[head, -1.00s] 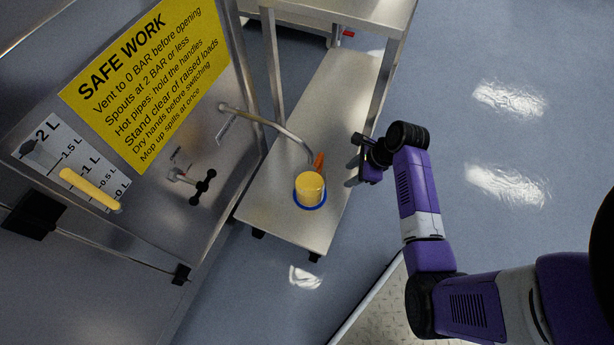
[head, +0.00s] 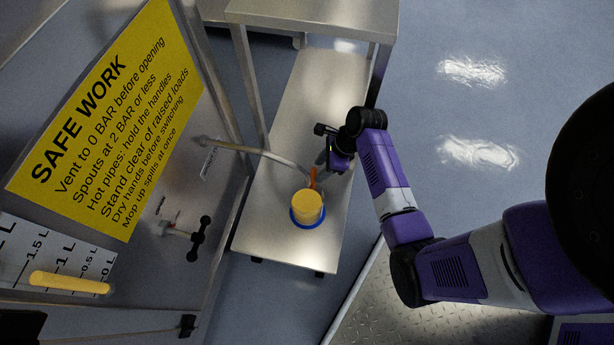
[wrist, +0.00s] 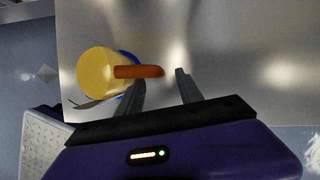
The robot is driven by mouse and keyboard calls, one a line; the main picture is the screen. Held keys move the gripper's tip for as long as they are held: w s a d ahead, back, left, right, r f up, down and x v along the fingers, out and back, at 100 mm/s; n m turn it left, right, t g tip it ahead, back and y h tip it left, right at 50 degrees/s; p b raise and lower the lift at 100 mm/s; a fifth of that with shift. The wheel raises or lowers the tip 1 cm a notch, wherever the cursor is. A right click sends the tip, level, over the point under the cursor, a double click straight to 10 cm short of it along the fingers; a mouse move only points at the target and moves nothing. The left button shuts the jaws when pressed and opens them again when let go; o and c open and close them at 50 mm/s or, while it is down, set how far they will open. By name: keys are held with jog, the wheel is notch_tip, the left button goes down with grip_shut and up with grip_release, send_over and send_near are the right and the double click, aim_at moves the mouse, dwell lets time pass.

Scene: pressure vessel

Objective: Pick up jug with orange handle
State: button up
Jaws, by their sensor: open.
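The jug (head: 307,205) is yellow with an orange handle (head: 313,178) and stands on a blue ring (head: 305,224) on the low metal shelf. In the wrist view the jug (wrist: 100,73) is at the left and its orange handle (wrist: 140,72) points right, toward the space ahead of my jaws. My gripper (head: 325,160) is just beyond the handle in the head view. In the wrist view my gripper (wrist: 160,82) is open and empty, with the handle's end ahead of the gap between its fingers. Whether a finger touches the handle cannot be told.
A curved metal spout pipe (head: 250,150) reaches from the vessel panel to near the handle. The lower shelf (head: 285,245) is otherwise bare. An upper shelf (head: 320,15) stands above its far end. A valve (head: 198,238) sticks out at the left.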

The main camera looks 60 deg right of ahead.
aim_at(309, 195)
jog(key=b+x, duration=0.1)
jog(key=x, duration=0.1)
jog(key=b+x, duration=0.1)
jog(key=x, duration=0.2)
jog(key=shift+s+d+f+b, duration=0.1)
jog(key=shift+s+b, duration=0.15)
jog(key=shift+b, duration=0.15)
grip_shut()
dwell(0.9)
